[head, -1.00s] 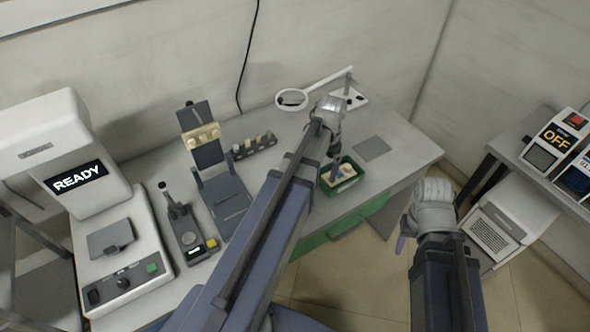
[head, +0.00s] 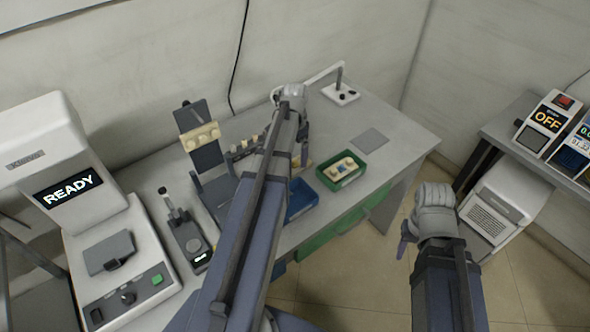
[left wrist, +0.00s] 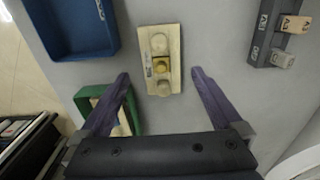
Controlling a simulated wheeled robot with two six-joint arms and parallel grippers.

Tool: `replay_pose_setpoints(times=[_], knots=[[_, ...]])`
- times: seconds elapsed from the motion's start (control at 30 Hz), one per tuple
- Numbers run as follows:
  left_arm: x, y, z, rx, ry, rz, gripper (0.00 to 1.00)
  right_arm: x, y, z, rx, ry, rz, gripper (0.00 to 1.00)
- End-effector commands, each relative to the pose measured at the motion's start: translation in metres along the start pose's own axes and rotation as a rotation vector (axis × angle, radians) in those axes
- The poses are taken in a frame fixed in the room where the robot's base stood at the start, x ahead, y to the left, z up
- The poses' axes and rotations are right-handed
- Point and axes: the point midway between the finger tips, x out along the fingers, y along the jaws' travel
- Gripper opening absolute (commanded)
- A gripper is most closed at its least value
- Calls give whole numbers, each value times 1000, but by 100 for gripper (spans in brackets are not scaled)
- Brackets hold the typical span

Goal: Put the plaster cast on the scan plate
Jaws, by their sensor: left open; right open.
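A cream plaster cast (left wrist: 160,60) with three bumps, the middle one golden, lies on the grey table in the left wrist view. My left gripper (left wrist: 162,88) is open, its purple fingers either side of the cast's near end and apart from it. In the head view the left gripper (head: 302,142) is over the table, and its arm hides most of the cast (head: 303,163). A grey plate (head: 108,253) lies on the base of the white READY machine at left; I take it as the scan plate. My right gripper (head: 405,238) is open and empty, off the table's right side.
A blue tray (left wrist: 82,50) and a green tray (head: 322,186) with cream pieces stand near the front edge. A dark rack (left wrist: 262,40) holds labelled blocks. A magnifier base (head: 341,94) is behind.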

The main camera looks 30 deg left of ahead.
Motion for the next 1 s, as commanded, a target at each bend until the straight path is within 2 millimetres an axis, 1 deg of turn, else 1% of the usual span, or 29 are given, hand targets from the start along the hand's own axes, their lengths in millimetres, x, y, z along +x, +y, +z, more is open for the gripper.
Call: replay_pose_setpoints(times=[0.07,0.17,0.27,0.5,0.6,0.87,0.9,1.0], knots=[[0,0,0,0,0,0,100,0,0,0,0,0,0,50],[4,0,0,0,0,0,100,4,0,0,0,0,0,50],[14,-1,-1,0,0,0,100,14,-1,-1,0,0,0,50],[44,-3,-2,0,0,0,100,44,-4,-2,0,0,0,50],[52,-3,-2,0,0,0,100,51,-5,-3,0,0,0,50],[50,-2,-2,0,0,0,100,50,-5,-3,0,0,0,50],[50,-2,-2,0,0,0,98,50,-5,-3,0,0,0,50],[50,-2,-2,0,0,0,86,50,-5,-3,0,0,0,50]])
